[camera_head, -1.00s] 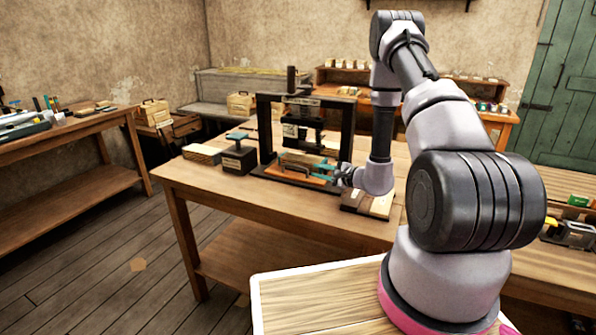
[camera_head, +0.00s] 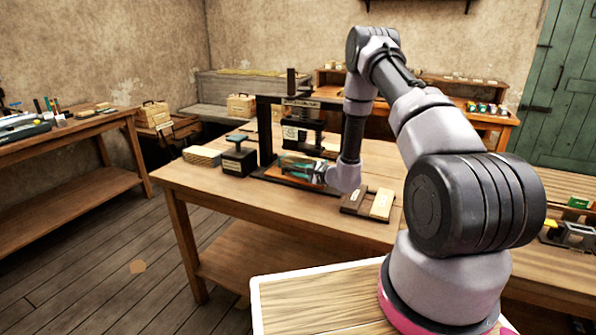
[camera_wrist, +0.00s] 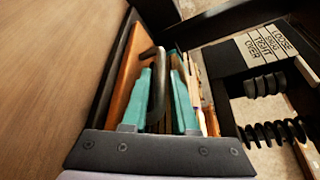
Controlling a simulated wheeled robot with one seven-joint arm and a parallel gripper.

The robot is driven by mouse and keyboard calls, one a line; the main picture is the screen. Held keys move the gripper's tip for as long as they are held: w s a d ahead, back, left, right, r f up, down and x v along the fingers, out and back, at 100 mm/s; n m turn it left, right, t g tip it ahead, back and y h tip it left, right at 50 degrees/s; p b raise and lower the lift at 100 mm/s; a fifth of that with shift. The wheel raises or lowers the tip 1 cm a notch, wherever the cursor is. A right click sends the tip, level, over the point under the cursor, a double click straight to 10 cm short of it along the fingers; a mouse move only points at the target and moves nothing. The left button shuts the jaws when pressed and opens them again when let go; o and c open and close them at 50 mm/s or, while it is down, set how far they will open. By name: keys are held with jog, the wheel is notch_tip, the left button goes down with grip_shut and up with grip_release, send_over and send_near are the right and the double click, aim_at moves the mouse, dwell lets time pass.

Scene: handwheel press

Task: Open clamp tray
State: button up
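The black press frame (camera_head: 265,135) stands on the wooden table in the head view. The orange tray board (camera_wrist: 124,78) lies low at its front, left of my fingers in the wrist view. A black bar handle (camera_wrist: 158,84) rises above the tray. My gripper (camera_wrist: 164,68) has its two teal fingers on either side of this handle. The left finger is close against it, and a gap shows towards the right finger, so it looks open around the handle. In the head view my gripper (camera_head: 299,166) covers much of the tray.
A label plate (camera_wrist: 268,46) reading loose, snug, tight and over sits right of my fingers, beside black threaded screws (camera_wrist: 272,132). A small rack (camera_head: 368,204) lies at the right.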

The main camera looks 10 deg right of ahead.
jog(key=shift+c, duration=0.4)
grip_shut()
dwell(0.9)
